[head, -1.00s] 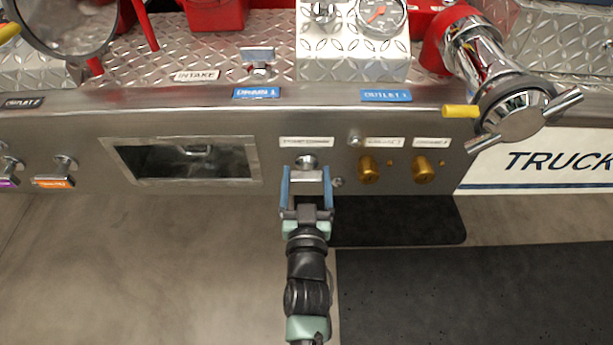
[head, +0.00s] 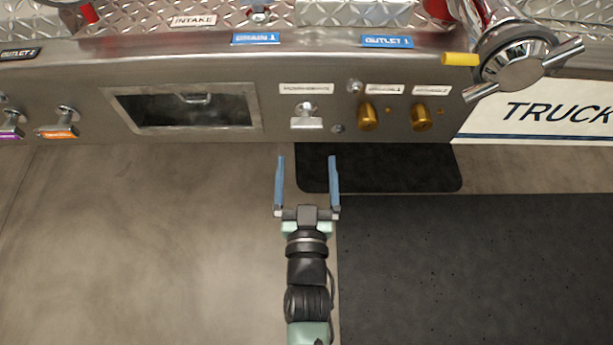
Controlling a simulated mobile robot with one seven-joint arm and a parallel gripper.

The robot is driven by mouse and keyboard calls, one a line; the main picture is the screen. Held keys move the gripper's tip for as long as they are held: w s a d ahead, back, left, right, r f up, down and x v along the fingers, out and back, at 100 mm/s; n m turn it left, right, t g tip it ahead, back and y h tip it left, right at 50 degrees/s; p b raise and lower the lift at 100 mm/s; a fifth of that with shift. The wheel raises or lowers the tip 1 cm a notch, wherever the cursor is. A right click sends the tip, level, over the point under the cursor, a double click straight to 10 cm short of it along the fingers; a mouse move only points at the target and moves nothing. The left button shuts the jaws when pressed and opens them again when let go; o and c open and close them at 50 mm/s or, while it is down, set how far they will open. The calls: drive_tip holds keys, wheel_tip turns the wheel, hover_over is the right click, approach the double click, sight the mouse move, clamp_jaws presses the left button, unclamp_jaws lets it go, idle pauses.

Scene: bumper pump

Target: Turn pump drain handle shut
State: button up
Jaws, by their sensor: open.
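The pump drain handle (head: 306,122) is a small silver T-shaped handle on the metal front panel, below a white label (head: 306,89) whose text is blurred. Its flat grip lies roughly level, left to right. My gripper (head: 307,165) is open and empty. Its two blue fingers point up towards the panel, one to each side of the handle's line. They are below the handle in the picture and apart from it. Nothing hides the handle.
Two brass knobs (head: 368,117) sit right of the handle. A recessed box (head: 188,107) is to its left, with an orange-tagged handle (head: 58,128) farther left. A chrome outlet cap (head: 515,62) juts out at the upper right. The floor (head: 150,240) below is clear.

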drive_tip(key=shift+s, duration=1.5)
drive_tip(key=w+a+r+t+y, duration=0.15)
drive_tip(key=w+r, duration=0.35)
drive_tip(key=r, duration=0.9)
drive_tip(key=w+a+r+t, duration=0.1)
drive_tip(key=w+r+t, duration=0.25)
drive_tip(key=r, duration=1.05)
drive_tip(key=s+d+r+t+h+p, duration=0.1)
drive_tip(key=s+r, duration=0.3)
drive_tip(key=r, duration=0.6)
drive_tip(key=s+d+r+t, duration=0.1)
drive_tip(key=s+r+t, duration=0.15)
drive_tip(key=r, duration=0.85)
drive_tip(key=s+d+r+t+h+p, duration=0.1)
drive_tip(key=s+r, duration=0.4)
drive_tip(key=r, duration=0.5)
wheel_tip(320, 180, up, 32)
drive_tip(key=p, duration=3.1)
drive_tip(key=shift+w+a+f+p, duration=0.2)
drive_tip(key=shift+w+a+p, duration=0.15)
drive_tip(key=shift+y, duration=0.25)
